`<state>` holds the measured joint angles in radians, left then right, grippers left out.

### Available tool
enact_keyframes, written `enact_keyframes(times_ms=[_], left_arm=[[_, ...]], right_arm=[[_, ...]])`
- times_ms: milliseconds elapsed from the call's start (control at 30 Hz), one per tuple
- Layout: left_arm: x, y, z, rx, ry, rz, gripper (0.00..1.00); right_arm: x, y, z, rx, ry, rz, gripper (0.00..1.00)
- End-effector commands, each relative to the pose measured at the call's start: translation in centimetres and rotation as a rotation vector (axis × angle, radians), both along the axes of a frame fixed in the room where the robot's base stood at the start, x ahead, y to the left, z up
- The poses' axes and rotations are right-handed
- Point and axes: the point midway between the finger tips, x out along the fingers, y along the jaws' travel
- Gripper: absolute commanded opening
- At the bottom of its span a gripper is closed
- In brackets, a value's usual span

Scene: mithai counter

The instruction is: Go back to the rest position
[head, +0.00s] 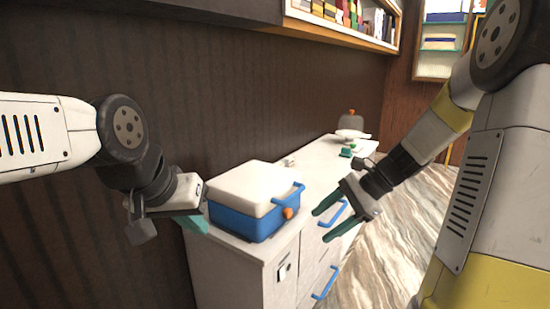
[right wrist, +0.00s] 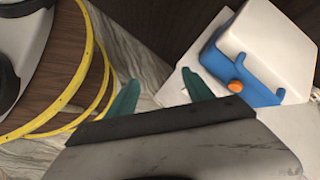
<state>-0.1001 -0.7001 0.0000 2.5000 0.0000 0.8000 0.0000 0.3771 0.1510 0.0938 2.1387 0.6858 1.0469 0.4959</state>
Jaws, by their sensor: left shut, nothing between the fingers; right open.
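My left gripper (head: 192,222) is at the near left corner of the white counter, left of the blue and white box. Its green fingers are partly hidden behind my wrist, and it is shut with nothing seen in it. My right gripper (head: 328,222) is open and empty, in front of the counter's drawers and right of the box. Its two green fingers stand apart, and they also show in the right wrist view (right wrist: 160,92).
A blue box with a white lid and orange latch (head: 255,200) stands on the white counter (head: 320,158). Blue drawer handles (head: 325,284) stick out from its front. Small green items (head: 347,151) lie farther back. A shelf (head: 345,25) hangs above. The marbled floor (head: 385,235) is clear at right.

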Motion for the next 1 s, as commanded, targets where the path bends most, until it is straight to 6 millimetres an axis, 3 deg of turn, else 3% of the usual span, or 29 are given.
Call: enact_keyframes(times_ms=[33, 300, 500, 700, 1000], left_arm=[[0.0, 0.0, 0.0, 0.0, 0.0, 0.0, 0.0], [0.0, 0.0, 0.0, 0.0, 0.0, 0.0, 0.0], [0.0, 0.0, 0.0, 0.0, 0.0, 0.0, 0.0], [0.0, 0.0, 0.0, 0.0, 0.0, 0.0, 0.0], [0.0, 0.0, 0.0, 0.0, 0.0, 0.0, 0.0]], right_arm=[[-1.6, 0.6, 1.4, -0.078, -0.083, 0.085, 0.6], [-8.9, 0.5, 5.9, -0.467, -0.502, 0.523, 0.6], [-12.6, -0.6, 8.2, -0.709, -0.778, 0.785, 0.6], [-14.1, -1.3, 9.1, -0.838, -0.918, 0.913, 0.6], [-14.3, -1.5, 9.2, -0.855, -0.934, 0.932, 0.6]])
